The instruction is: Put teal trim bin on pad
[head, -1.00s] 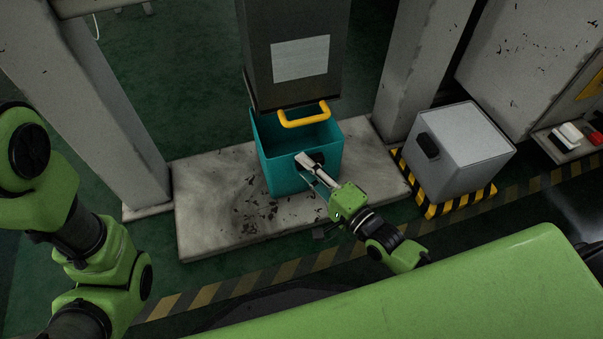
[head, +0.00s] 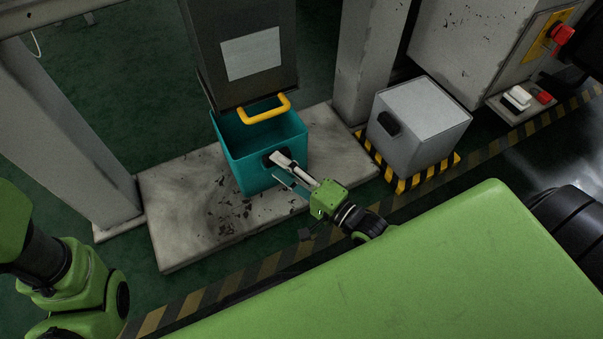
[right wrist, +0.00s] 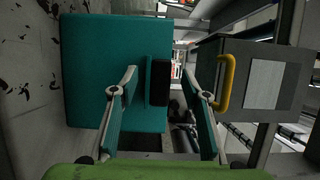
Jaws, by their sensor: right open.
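The teal bin (head: 250,170) stands open-topped on a pale, stained slab (head: 180,225), below a dark chute with a yellow handle. A black grip (right wrist: 160,82) sticks out from the bin's front. My right gripper (head: 281,168) is open at this front. In the right wrist view its two fingers lie on either side of the black grip, with gaps showing. A black-and-yellow striped pad (head: 402,185) is to the right on the floor, with a grey box on it. My left arm shows at the left edge, but its gripper is out of view.
The grey box (head: 415,125) with a black grip covers most of the striped pad. Grey posts (head: 75,140) flank the slab. A machine cabinet with a red button (head: 563,34) is at upper right. My green body fills the lower right.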

